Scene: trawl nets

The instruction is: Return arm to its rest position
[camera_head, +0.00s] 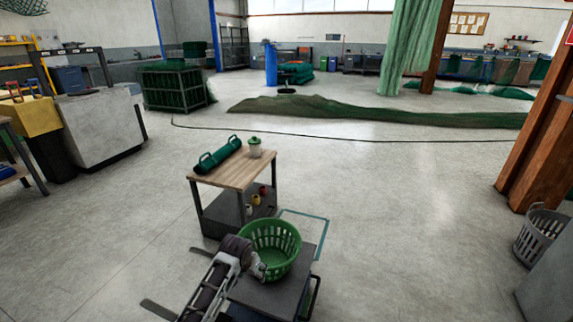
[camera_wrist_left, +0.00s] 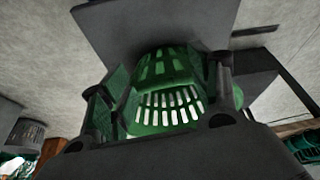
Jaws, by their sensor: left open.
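My left arm comes in from the bottom of the head view. Its gripper (camera_head: 259,269) is at the near left side of a green slatted basket (camera_head: 271,246). In the left wrist view the open fingers (camera_wrist_left: 158,85) frame the basket (camera_wrist_left: 165,100), with its slots showing between them. I cannot tell whether a finger touches the rim. The basket looks empty and upright on a dark flat surface (camera_head: 300,285). My right gripper is not in view.
A wooden-topped table (camera_head: 235,172) just beyond holds a green roll (camera_head: 217,155) and a lidded jar (camera_head: 254,147); small spools sit on its lower shelf. A grey basket (camera_head: 540,235) stands at right. A green net (camera_head: 370,115) lies far back.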

